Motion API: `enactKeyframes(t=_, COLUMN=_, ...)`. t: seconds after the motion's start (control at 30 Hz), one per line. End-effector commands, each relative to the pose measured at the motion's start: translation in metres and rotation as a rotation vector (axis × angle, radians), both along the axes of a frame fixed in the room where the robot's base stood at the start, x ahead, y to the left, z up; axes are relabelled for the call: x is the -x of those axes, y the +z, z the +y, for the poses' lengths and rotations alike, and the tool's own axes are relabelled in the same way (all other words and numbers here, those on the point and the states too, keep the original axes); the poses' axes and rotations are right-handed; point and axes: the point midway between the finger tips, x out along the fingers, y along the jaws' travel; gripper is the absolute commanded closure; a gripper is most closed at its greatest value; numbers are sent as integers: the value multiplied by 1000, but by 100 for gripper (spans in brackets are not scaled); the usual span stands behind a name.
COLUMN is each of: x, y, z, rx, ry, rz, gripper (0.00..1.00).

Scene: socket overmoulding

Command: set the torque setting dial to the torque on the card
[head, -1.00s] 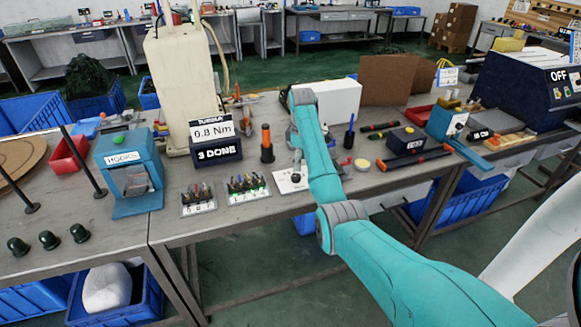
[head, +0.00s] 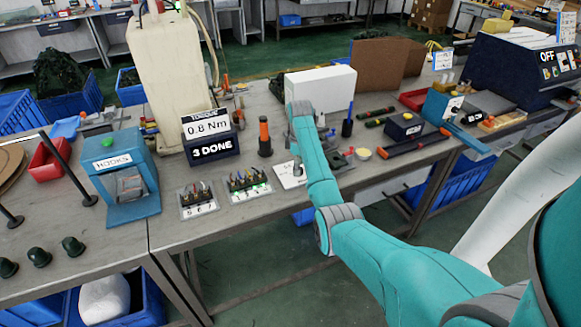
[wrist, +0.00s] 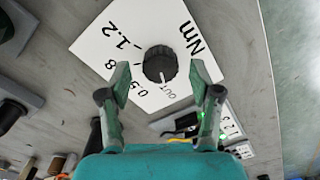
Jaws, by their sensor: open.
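The torque card (head: 207,124) reads 0.8 Nm and stands above a dark "3 DONE" sign (head: 212,149). The dial is a black round knob (wrist: 160,64) on a white plate (wrist: 100,40), which also shows on the bench in the head view (head: 287,181). The plate carries the marks 0.5, a partly hidden one ending in 8, 1.2, OUT and Nm. The knob's white line points at OUT. My gripper (wrist: 161,76) is open, one finger on each side of the knob, with gaps visible. In the head view my arm hides most of the gripper and knob.
Two bit trays (head: 249,186) (head: 198,202) stand left of the plate. An orange-and-black driver (head: 264,137) stands behind them. A white box (head: 320,85) is behind my wrist. A blue HOOKS box (head: 122,175) is further left.

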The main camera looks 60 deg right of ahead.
Motion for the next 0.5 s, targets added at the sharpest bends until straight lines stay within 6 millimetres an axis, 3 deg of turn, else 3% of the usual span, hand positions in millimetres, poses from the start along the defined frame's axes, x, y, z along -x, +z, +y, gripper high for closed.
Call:
enactKeyframes(t=0.43, x=7, y=-11, z=-3, rx=0, ry=0, rz=-1, gripper=36)
enactKeyframes(t=0.5, x=7, y=-11, z=-3, rx=1, ry=0, rz=0, gripper=51)
